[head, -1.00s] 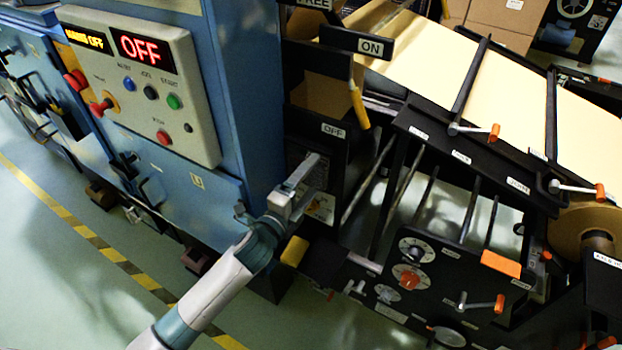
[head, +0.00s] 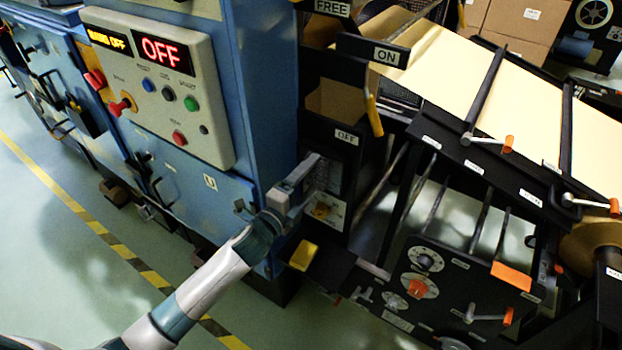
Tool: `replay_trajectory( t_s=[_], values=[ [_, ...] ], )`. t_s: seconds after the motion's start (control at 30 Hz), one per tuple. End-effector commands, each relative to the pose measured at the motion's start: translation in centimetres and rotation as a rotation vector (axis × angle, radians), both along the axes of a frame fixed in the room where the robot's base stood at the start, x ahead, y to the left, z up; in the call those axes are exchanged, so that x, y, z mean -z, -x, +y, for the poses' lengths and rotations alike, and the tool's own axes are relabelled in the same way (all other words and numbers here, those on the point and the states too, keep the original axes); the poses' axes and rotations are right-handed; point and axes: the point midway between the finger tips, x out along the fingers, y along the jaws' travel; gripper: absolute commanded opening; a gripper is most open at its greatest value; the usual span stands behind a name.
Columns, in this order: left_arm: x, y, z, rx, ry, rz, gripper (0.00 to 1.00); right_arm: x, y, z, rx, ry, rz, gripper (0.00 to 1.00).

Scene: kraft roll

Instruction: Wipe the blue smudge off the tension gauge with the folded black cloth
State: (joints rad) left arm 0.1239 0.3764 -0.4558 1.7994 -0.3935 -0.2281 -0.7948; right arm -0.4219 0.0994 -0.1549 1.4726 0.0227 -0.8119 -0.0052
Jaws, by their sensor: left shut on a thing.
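My left gripper (head: 313,172) reaches in from the lower left, up against a dark upright panel beside the blue cabinet. It is shut on a dark thing, seemingly the folded black cloth (head: 322,178), which hardly stands out from the panel. Just below is a white-faced instrument (head: 327,212) with a yellow-orange mark, partly covered by the gripper; it may be the tension gauge. I cannot make out a blue smudge, and whether the cloth touches the face is unclear. My right gripper is not in view.
A yellow-handled lever (head: 374,115) stands right of the gripper. A yellow block (head: 303,254) sits below it. Rollers, cranks and the kraft web (head: 450,65) fill the right. Striped floor is clear at lower left.

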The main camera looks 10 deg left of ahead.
Motion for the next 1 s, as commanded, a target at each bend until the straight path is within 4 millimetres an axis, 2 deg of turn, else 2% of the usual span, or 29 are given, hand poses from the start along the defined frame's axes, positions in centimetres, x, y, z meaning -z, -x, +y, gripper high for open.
replay_trajectory(
  t_s=[0.5,1.0],
  values=[
    [-0.2,-1.2,3.4,-0.004,-0.003,-0.004,0.6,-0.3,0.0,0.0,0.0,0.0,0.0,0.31],
    [-0.2,-1.0,3.6,-0.002,-0.001,-0.003,0.6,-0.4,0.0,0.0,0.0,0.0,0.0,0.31]
  ],
)
